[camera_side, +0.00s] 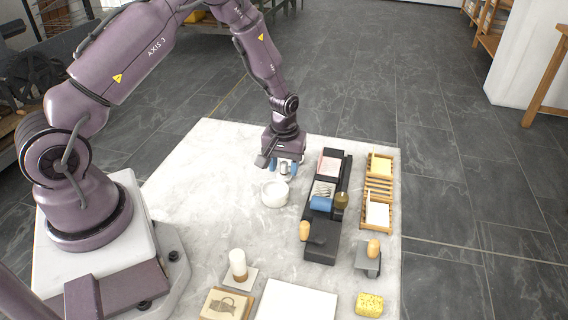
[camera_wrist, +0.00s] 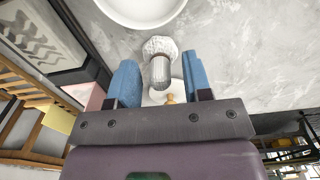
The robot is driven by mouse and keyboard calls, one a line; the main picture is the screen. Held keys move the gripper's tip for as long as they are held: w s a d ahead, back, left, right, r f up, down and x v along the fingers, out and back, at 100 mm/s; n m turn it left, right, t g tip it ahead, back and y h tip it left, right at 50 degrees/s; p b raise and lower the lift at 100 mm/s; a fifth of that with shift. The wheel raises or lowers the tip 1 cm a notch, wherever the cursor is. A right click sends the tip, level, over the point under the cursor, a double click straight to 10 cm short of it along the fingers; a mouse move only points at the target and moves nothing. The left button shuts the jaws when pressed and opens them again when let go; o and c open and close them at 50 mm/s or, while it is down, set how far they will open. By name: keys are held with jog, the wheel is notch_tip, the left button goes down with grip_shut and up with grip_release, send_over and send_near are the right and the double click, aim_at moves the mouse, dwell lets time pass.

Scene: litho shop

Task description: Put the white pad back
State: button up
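A white pad (camera_side: 377,214) lies in the near bay of a wooden slatted rack (camera_side: 391,187) at the right of the table. My gripper (camera_side: 285,166) is well to its left, pointing down over the far middle of the table. In the wrist view its two blue fingers (camera_wrist: 160,80) are spread apart. A clear, glass-like piece with a grey knob (camera_wrist: 160,72) shows between them, with gaps on both sides, so it does not look gripped. The white pad cannot be made out in the wrist view.
A yellow pad (camera_side: 381,165) lies in the rack's far bay. A long black tray (camera_side: 320,242) with pink, striped and blue items stands between gripper and rack. A white bowl (camera_side: 274,194) is just in front of the gripper. A white slab (camera_side: 296,301) lies at the front; the left table is clear.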

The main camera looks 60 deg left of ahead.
notch_tip(320, 180, up, 12)
notch_tip(320, 180, up, 8)
jog(key=m+t, duration=0.1)
jog(key=m, duration=0.1)
send_over(284, 162)
jog(key=s+d, duration=0.2)
jog(key=d, duration=0.1)
jog(key=s+d+r+m+t, duration=0.2)
jog(key=s+r, duration=0.4)
jog(key=s, duration=0.3)
jog(key=s+d+r+m+t, duration=0.2)
jog(key=s+d+r+m, duration=0.3)
jog(key=s, duration=0.4)
jog(key=shift+s+d+r+t, duration=0.15)
jog(key=shift+r+t, duration=0.15)
jog(key=shift+r, duration=0.55)
